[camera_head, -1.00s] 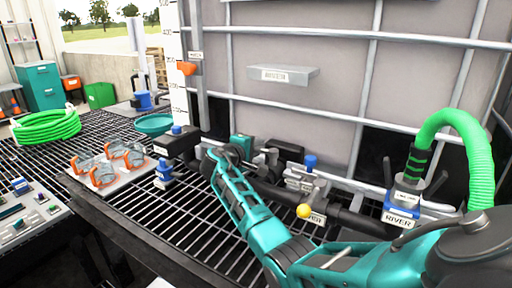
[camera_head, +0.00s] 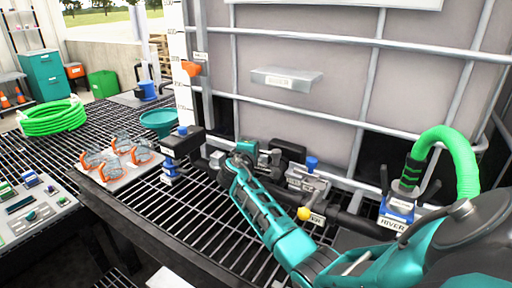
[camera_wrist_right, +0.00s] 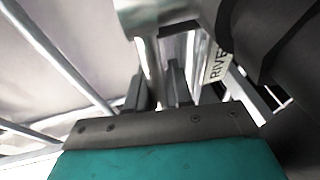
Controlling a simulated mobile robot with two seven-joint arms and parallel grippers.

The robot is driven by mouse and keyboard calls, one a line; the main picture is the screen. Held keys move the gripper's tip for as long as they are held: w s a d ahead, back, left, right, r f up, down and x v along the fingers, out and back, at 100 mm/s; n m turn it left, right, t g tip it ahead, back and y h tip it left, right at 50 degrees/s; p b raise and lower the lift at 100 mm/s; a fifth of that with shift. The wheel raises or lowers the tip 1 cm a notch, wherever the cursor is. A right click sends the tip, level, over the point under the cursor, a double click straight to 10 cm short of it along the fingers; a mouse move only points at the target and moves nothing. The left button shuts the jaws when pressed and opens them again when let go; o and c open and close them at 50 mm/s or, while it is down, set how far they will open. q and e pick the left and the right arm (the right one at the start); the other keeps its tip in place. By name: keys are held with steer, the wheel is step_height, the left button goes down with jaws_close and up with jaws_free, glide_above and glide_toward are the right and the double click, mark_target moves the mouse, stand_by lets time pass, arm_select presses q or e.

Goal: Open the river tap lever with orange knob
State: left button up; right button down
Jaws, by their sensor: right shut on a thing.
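The orange-yellow knob (camera_head: 304,213) sits at the end of a short lever on the dark pipe, in front of a partly covered label in the head view. The RIVER label (camera_wrist_right: 214,62) shows edge-on in the wrist view. My right arm reaches in from the lower right, left of the knob. Its gripper (camera_head: 262,157) is at the pipework behind and left of the knob. In the wrist view its fingers (camera_wrist_right: 157,88) are close around a silver bar (camera_wrist_right: 150,55); what this bar belongs to is unclear. My left gripper is not in view.
A blue valve block with a RIVER label (camera_head: 392,223) and a green hose (camera_head: 456,150) stand at the right. The caged tank (camera_head: 300,105) rises behind the pipework. A tray with orange-clipped items (camera_head: 118,165) and a coiled green hose (camera_head: 52,117) lie on the grating at left.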

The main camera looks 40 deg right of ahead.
steer(key=c, duration=1.1)
jaws_free()
steer(key=shift+a, duration=0.1)
steer(key=v, duration=1.3)
steer(key=shift+p, duration=0.3)
